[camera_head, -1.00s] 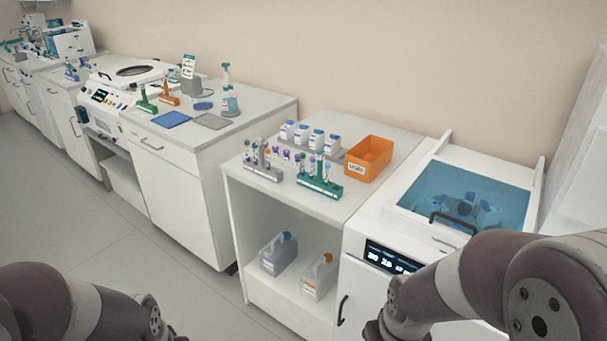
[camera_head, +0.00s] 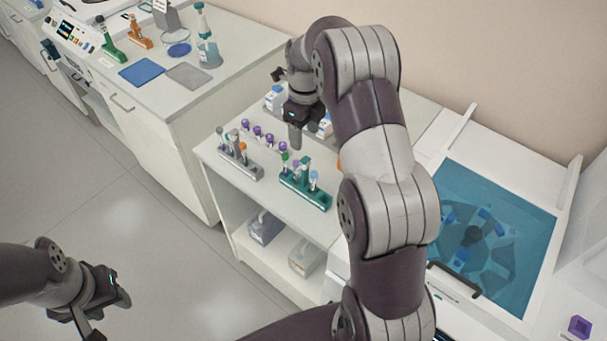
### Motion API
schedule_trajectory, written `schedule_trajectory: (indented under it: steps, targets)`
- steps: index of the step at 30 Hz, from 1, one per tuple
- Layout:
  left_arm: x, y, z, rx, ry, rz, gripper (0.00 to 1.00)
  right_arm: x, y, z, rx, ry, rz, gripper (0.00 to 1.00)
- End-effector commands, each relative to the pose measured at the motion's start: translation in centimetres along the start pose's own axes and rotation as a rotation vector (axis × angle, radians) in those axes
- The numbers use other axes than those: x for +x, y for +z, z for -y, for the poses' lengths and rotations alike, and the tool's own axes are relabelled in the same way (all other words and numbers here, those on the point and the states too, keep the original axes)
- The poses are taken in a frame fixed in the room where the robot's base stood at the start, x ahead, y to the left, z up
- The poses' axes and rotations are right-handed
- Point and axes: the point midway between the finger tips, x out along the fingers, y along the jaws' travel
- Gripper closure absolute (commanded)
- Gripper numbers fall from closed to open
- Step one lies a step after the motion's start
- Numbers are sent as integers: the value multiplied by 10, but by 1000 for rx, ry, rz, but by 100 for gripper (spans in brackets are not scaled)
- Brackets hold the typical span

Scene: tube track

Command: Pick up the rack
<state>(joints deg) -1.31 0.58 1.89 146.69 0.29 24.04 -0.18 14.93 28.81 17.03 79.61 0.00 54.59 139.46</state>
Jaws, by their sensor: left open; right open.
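A green rack (camera_head: 309,196) holding several capped tubes stands near the front edge of the bench. A grey rack (camera_head: 240,167) with several tubes stands to its left. My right gripper (camera_head: 296,138) is above the bench, behind the green rack, pointing down, and looks empty. It is apart from both front racks. My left gripper (camera_head: 108,315) is open and empty over the floor at the lower left, far from the racks. Which rack is meant cannot be told from the view.
Purple-capped tubes (camera_head: 257,132) and white bottles (camera_head: 274,98) stand behind the front racks. My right arm hides most of the orange bin (camera_head: 340,164). A centrifuge with a blue lid (camera_head: 505,215) is at right.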

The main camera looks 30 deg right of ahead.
Motion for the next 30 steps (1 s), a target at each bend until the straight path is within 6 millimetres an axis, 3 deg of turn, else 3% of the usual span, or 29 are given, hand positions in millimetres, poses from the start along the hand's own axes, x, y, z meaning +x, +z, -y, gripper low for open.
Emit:
schedule_trajectory:
  steps: [4, 7, 9, 14, 18, 22, 28, 29, 30]
  targets:
    - [32, 4, 0, 0, 0, 1, 57, 39, 1, 4, 61, 2, -2, 38]
    - [42, 5, 0, 0, 0, 2, 57, 59, 0, 3, 59, 2, -2, 38]
    - [26, 4, 0, 0, 0, 2, 57, 61, 0, 3, 58, 3, -4, 38]
    - [17, 2, 0, 0, 0, 0, 57, 78, 0, 1, 56, 3, -4, 38]
    - [0, 0, 0, 0, 0, 0, 57, 103, -3, -4, 55, 3, -3, 38]
    - [-2, 0, 0, 0, 0, 0, 57, 122, -3, -4, 55, 1, -2, 38]
    - [0, 0, 0, 0, 0, 1, 57, 126, -2, -4, 55, -1, 1, 38]
    - [0, 0, 0, 0, 0, 1, 57, 126, -2, -4, 55, -1, 1, 42]
    - [0, 0, 0, 0, 0, 1, 57, 126, -2, -4, 55, -1, 1, 55]
